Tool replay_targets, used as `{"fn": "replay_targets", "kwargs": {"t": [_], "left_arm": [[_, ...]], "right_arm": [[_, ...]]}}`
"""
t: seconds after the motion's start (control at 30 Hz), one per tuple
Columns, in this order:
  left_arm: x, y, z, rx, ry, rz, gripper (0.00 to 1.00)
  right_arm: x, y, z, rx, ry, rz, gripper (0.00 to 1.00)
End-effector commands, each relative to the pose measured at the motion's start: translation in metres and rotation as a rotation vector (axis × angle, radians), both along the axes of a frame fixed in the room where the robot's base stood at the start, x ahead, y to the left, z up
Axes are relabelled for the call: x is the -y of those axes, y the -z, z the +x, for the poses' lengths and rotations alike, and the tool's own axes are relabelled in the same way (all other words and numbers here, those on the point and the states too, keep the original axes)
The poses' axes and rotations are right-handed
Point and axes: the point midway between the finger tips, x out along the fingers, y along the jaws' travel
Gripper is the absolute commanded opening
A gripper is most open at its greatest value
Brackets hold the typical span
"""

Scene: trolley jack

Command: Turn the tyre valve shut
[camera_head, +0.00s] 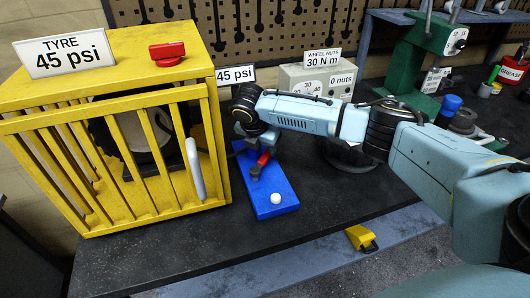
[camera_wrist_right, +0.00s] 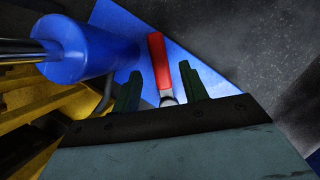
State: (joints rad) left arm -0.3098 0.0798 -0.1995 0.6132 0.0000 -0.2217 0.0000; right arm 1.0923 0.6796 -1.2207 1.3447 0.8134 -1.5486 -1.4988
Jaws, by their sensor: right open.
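A lever with a red handle (camera_head: 262,160) stands on a blue base plate (camera_head: 282,187) beside the yellow tyre cage. My right gripper (camera_head: 250,140) is over the back of this plate, its fingers partly hidden by the wrist. In the right wrist view, its two dark green fingers (camera_wrist_right: 157,85) are open, one on each side of the red handle (camera_wrist_right: 157,55), with gaps showing. My left gripper is not in view.
The yellow barred cage (camera_head: 190,60) with a grey door handle stands close on the left. A white button (camera_head: 276,198) is at the plate's front. A blue cylinder (camera_wrist_right: 85,48) is near the left finger. The dark bench (camera_head: 170,255) is clear in front.

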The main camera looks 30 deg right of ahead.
Motion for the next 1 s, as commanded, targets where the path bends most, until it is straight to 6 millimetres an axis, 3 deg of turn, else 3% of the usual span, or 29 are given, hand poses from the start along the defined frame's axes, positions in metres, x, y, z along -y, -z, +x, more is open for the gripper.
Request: {"fn": "replay_targets", "kwargs": {"t": [0.2, 0.6, 0.9, 1.0], "left_arm": [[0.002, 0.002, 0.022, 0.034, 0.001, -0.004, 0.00], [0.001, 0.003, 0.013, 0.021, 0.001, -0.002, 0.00], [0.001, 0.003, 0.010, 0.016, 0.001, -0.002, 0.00], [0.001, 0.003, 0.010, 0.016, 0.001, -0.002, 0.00]], "right_arm": [[0.009, 0.026, 0.005, -0.001, -0.001, -0.001, 0.44], [0.011, 0.032, 0.007, 0.000, -0.001, 0.000, 0.42], [0.011, 0.031, 0.007, 0.000, -0.001, 0.000, 0.03], [0.011, 0.031, 0.007, 0.001, 0.000, 0.000, 0.00]]}}
